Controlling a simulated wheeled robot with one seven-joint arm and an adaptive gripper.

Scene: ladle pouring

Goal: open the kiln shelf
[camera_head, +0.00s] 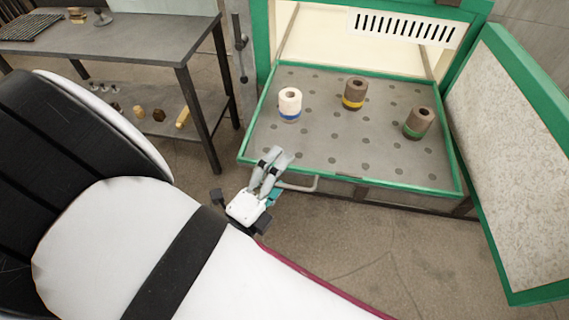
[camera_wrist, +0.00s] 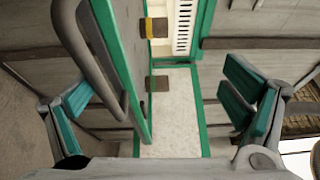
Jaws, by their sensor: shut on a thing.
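The kiln shelf (camera_head: 328,152) is a grey perforated tray with a green rim. It sits out in front of the green kiln's opening, with three ringed cylinders on it: white with blue (camera_head: 290,104), brown with yellow (camera_head: 354,92) and brown with green (camera_head: 418,123). A grey handle (camera_head: 301,187) is on its front edge; it also shows at the left of the wrist view (camera_wrist: 90,60).
The kiln's door (camera_head: 515,160) stands open at the right. A dark table (camera_head: 110,40) with a lower shelf holding small items stands at the left. Bare floor (camera_head: 370,250) lies in front of the kiln shelf.

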